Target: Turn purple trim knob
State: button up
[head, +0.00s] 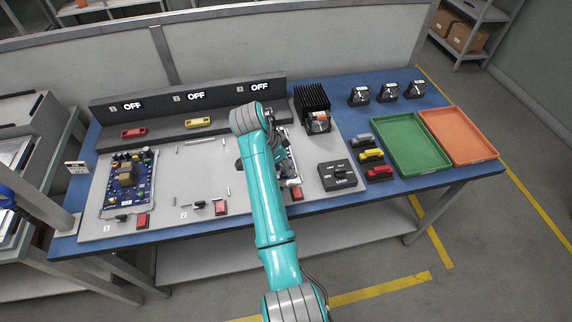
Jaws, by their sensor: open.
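I cannot make out a purple trim knob in the head view; it may be too small or hidden behind my arm. My teal arm reaches over the front middle of the blue workbench (350,205). A blue circuit board (128,182) with several components lies in the first bay at left. The second bay's middle looks bare.
A dark panel (165,105) with three OFF displays stands behind the bays.

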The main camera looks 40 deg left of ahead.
jog(key=shift+w+d+f, duration=0.1)
jog(key=shift+w+f, duration=0.15)
jog(key=shift+f, duration=0.4)
grip_shut()
